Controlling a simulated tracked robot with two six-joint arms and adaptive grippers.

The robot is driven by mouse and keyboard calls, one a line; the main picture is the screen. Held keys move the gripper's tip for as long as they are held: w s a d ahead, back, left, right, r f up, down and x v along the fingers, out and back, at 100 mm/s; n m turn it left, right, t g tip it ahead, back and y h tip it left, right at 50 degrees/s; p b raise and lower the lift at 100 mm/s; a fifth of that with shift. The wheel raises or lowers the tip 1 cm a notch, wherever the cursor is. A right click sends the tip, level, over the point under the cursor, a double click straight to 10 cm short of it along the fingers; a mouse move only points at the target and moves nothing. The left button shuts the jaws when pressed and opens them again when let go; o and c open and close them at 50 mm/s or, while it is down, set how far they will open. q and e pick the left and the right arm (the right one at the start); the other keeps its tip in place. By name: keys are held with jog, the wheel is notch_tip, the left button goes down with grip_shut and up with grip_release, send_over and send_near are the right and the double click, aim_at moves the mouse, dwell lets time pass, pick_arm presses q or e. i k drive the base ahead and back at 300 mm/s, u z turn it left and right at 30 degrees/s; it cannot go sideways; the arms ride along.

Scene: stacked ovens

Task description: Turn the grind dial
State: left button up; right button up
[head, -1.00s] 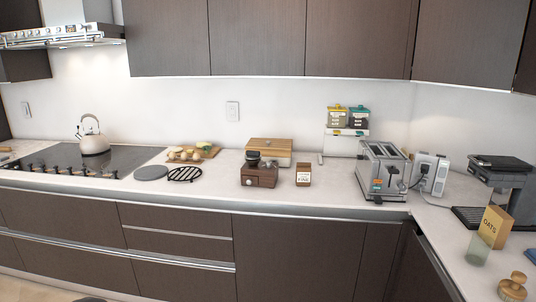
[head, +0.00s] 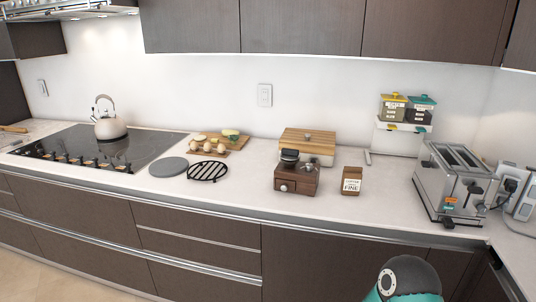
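A small brown coffee grinder (head: 297,180) stands on the counter near the middle of the head view. It has a dark top and a drawer with a pale round knob on its front. A grind dial cannot be made out clearly at this size. A brown card or packet (head: 351,181) with a white label, whose lower word looks like "FINE", stands just right of the grinder. Neither gripper is in view; only a teal and dark part of my arm shows at the bottom edge.
A wooden board and box (head: 308,142) stand behind the grinder. A black trivet (head: 208,171) and grey disc (head: 169,167) lie to its left. A toaster (head: 450,183) stands to the right. A kettle (head: 108,122) sits on the hob (head: 95,146). Counter in front of the grinder is clear.

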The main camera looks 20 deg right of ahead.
aim_at(309, 166)
jog(key=i, duration=0.9)
jog(key=z, duration=0.45)
